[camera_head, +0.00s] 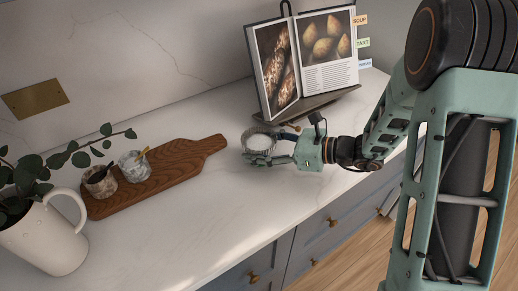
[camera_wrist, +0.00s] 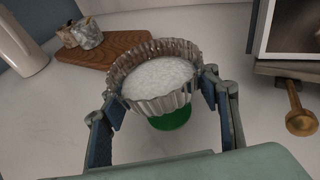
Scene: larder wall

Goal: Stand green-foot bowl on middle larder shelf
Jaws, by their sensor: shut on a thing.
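The green-foot bowl (camera_wrist: 155,80) is a fluted metal bowl holding white grainy stuff, with a green foot (camera_wrist: 170,120) showing under it in the wrist view. In the head view the bowl (camera_head: 259,141) is at the counter's middle, in front of the cookbook stand. My gripper (camera_head: 275,145) comes at it from the right and is shut on it. In the wrist view my gripper's fingers (camera_wrist: 160,94) press on both sides of the fluted wall. I cannot tell whether the foot touches the counter. No larder shelf is in view.
A wooden board (camera_head: 160,178) with two small stone pots lies to the left. A white jug (camera_head: 45,237) with leafy stems stands at far left. An open cookbook (camera_head: 305,60) on a stand (camera_head: 318,102) is behind. The marble counter (camera_head: 200,235) is clear in front.

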